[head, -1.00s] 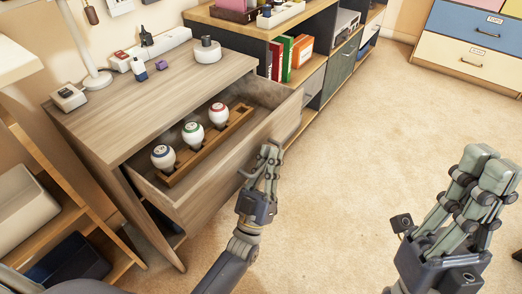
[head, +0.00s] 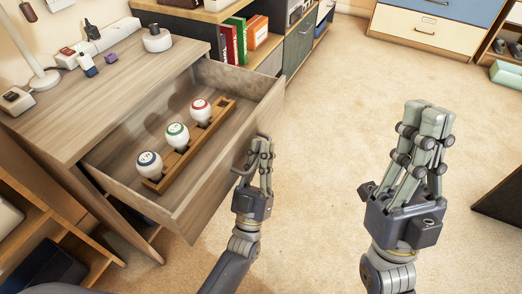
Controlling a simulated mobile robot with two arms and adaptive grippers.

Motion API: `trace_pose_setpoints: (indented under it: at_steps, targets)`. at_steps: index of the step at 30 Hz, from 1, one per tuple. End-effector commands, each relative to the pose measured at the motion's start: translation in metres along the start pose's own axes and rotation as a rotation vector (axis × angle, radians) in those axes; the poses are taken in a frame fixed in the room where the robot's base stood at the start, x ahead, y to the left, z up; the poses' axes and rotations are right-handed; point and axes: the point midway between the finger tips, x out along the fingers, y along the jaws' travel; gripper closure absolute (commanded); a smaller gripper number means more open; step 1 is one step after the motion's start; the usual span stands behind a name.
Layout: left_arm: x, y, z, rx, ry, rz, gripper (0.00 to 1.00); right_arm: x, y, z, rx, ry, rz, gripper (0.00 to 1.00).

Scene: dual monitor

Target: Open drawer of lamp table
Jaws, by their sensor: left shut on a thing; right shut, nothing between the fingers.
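The lamp table (head: 110,90) is grey-brown wood and stands at the left. Its drawer (head: 226,165) is pulled well out toward the lower right. Inside the drawer, a wooden holder (head: 222,112) carries bulbs with blue, green and red rings. My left gripper (head: 258,150) is at the outer face of the drawer front, shut on the drawer handle (head: 243,163), which its fingers partly hide. My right gripper (head: 428,120) is shut and empty, raised over the carpet at the right, apart from everything.
A lamp (head: 45,75), a white round device (head: 157,40) and small items stand on the tabletop. A shelf unit with binders (head: 236,40) stands behind. A wooden shelf (head: 40,215) is at the lower left. Carpet (head: 320,150) is clear in the middle; a dark panel (head: 500,190) is at the right.

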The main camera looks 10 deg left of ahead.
Motion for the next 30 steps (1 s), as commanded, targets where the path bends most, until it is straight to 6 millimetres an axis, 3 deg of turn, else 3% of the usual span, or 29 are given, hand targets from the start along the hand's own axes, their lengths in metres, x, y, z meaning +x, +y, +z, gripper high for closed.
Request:
trace_pose_setpoints:
  at_steps: [1,2,14,17,30]
  targets:
    - [-0.001,0.0,0.001,0.0,-0.002,-0.001,0.88,0.0,0.0,0.0,0.0,0.0,0.0,1.0]
    - [-0.001,0.0,0.001,0.0,-0.003,-0.001,0.82,0.0,0.0,0.0,0.0,0.0,0.0,1.0]
    - [-0.004,-0.001,0.001,0.0,-0.003,-0.001,0.82,-0.001,-0.001,0.001,0.003,-0.002,0.001,1.0]
    - [-0.016,-0.001,0.001,0.0,-0.005,-0.001,0.82,-0.001,0.0,0.001,0.002,-0.001,0.0,1.0]
    - [-0.102,0.0,0.001,0.0,-0.005,-0.001,0.82,0.0,0.0,0.0,0.001,0.0,0.0,1.0]
